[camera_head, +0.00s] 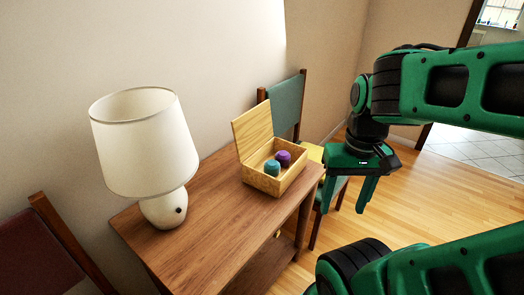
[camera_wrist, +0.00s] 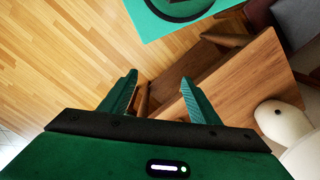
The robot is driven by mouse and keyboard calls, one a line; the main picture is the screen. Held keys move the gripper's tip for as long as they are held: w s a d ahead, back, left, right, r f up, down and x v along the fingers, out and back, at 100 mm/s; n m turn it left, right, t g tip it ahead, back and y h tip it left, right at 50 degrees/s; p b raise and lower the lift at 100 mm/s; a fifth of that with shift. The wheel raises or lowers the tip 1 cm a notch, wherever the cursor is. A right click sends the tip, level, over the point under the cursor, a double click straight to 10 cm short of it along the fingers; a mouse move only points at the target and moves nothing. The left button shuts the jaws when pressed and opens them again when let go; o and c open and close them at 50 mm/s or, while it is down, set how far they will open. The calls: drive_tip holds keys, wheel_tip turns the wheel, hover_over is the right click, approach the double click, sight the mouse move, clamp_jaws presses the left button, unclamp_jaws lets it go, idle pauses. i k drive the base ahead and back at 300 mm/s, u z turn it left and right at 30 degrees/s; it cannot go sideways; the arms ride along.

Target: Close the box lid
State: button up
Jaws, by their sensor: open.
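A light wooden box (camera_head: 269,186) stands on the far right end of the brown table in the head view. Its lid (camera_head: 253,129) is up, standing tilted on the box's left side. A teal object (camera_head: 272,167) and a purple object (camera_head: 283,158) lie inside the box. My gripper (camera_head: 348,203) is open and empty, pointing down to the right of the box and apart from it. In the wrist view my gripper's two green fingers (camera_wrist: 160,92) are spread with nothing between them. The box is not visible in the wrist view.
A white lamp (camera_head: 145,145) stands on the left part of the table (camera_head: 205,219); its base also shows in the wrist view (camera_wrist: 281,124). A green-backed chair (camera_head: 286,106) is behind the box, and a dark red chair (camera_head: 38,255) is at left. Table space between lamp and box is clear.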

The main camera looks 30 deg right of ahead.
sight(251, 130)
drive_tip(key=u, duration=2.1)
drive_tip(key=k, duration=0.85)
drive_tip(key=z, duration=1.85)
drive_tip(key=i, duration=0.95)
